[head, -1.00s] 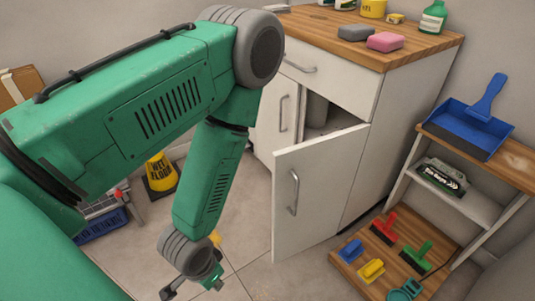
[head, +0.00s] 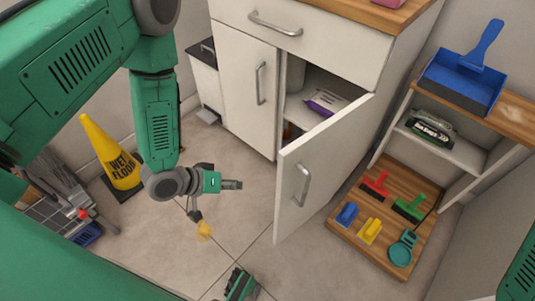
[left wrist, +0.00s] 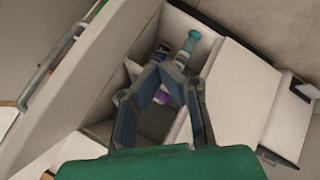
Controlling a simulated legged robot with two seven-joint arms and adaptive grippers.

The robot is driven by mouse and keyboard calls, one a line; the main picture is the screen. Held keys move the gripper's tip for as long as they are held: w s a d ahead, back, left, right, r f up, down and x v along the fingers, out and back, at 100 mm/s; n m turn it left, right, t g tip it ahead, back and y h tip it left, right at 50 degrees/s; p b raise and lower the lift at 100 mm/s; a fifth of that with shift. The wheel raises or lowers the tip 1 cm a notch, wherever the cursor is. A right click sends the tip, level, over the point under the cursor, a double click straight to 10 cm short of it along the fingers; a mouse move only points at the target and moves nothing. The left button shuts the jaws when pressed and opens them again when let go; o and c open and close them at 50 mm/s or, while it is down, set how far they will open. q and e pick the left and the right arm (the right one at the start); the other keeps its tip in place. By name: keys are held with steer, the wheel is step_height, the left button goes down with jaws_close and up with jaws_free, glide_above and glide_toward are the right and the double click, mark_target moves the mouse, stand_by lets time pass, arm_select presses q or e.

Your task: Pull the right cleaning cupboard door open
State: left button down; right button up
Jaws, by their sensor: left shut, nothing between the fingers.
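The right cleaning cupboard door (head: 330,150) stands part open, swung out toward me, with its metal handle (head: 302,185) on the outer face. The opening behind it shows a shelf with a purple-labelled packet (head: 325,102). My left gripper (head: 236,184) is shut and empty, left of the door's free edge, apart from it and off the handle. In the left wrist view the left gripper (left wrist: 163,72) points toward the cupboard's inside, with the door (left wrist: 85,85) and its handle (left wrist: 50,72) at the left.
The closed left door (head: 243,85) and a drawer (head: 300,38) adjoin the opening. A wet floor cone (head: 112,155) stands left. A wooden board with several brushes (head: 375,228) lies right of the door, beside a shelf with a blue dustpan (head: 465,78). Floor between is mostly clear.

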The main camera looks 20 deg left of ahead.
arm_select(q)
steer(key=w+a+r+g+h, duration=0.2)
steer(key=w+a+r+h, duration=0.1)
steer(key=r+h, duration=0.75)
steer(key=d+b, duration=0.3)
steer(key=d, duration=0.9)
steer(key=shift+w+d+f+n+h, duration=0.15)
steer(key=shift+w+d+n+h, duration=0.15)
steer(key=shift+w+n+h, duration=0.1)
arm_select(e)
steer(key=f, duration=0.3)
steer(key=shift+w+a, duration=0.2)
steer(key=shift+a, duration=0.05)
arm_select(q)
steer(key=shift+d, duration=0.1)
arm_select(e)
steer(key=shift+d, duration=0.1)
